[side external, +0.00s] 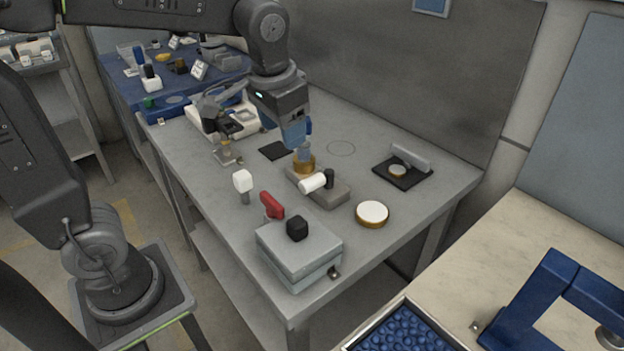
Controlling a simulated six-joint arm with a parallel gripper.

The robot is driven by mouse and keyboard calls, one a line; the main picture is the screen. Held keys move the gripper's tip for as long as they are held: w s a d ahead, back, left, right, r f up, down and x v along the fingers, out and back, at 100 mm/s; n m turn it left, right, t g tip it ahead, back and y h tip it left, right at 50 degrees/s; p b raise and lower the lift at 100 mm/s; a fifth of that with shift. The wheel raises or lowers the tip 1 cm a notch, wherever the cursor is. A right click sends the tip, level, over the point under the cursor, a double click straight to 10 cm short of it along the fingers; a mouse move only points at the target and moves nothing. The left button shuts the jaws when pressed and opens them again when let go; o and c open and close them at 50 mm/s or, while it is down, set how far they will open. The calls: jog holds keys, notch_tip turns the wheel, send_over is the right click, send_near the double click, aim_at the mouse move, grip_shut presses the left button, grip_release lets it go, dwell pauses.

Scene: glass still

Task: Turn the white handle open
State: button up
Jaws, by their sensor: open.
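A white cylindrical handle (312,183) lies roughly level on a grey block with a brass-coloured round fitting (304,166) and a small black upright peg (329,178). A second white piece, a blocky knob (242,181), stands on a short grey post to the left. My gripper (303,149) points down with blue fingers, just above and behind the white handle, over the brass fitting. It is open; the gap between its fingers is hard to see from here. I cannot tell whether it touches the fitting. It does not hold the white handle.
A red handle (271,205) and a black knob (297,228) on a grey box (298,254) stand in front. A round white-topped disc (372,214) lies to the right. A black plate (403,172) with a grey part is at the back right. Bare grey tabletop (345,240) lies between.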

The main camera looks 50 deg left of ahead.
jog(key=g+y, duration=0.1)
jog(key=g, duration=0.1)
send_near(312, 179)
jog(key=f, duration=0.3)
jog(key=a+f, duration=0.1)
jog(key=f, duration=0.2)
jog(key=a+f, duration=0.1)
jog(key=f, duration=0.3)
grip_shut()
dwell(0.3)
